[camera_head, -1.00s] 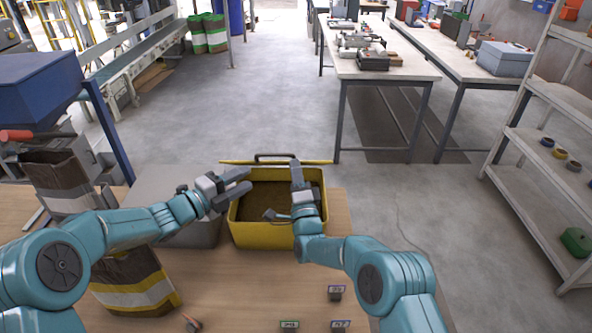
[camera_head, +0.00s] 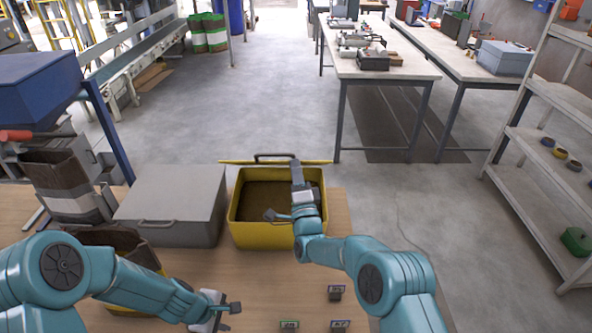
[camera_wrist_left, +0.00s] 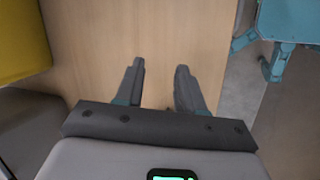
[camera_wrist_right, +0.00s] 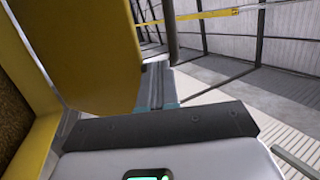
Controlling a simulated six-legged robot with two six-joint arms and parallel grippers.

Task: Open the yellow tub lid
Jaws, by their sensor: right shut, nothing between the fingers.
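The yellow tub (camera_head: 262,238) stands on the wooden table, with brown material (camera_head: 262,200) showing inside. Its yellow lid (camera_head: 232,162) is open and shows as a thin strip behind the tub, with a dark handle (camera_head: 273,155). My right gripper (camera_head: 295,165) is shut and empty above the tub's right side, near the lid. In the right wrist view a yellow panel (camera_wrist_right: 85,50), apparently the lid, stands left of the shut fingers (camera_wrist_right: 157,72); I cannot tell whether they touch. My left gripper (camera_head: 236,308) is open and empty over the table in front of the tub, also in the left wrist view (camera_wrist_left: 158,78).
A grey lidded box (camera_head: 175,195) stands left of the tub. Small labelled blocks (camera_head: 335,294) lie at the table's front. The bare wood between tub and blocks is clear.

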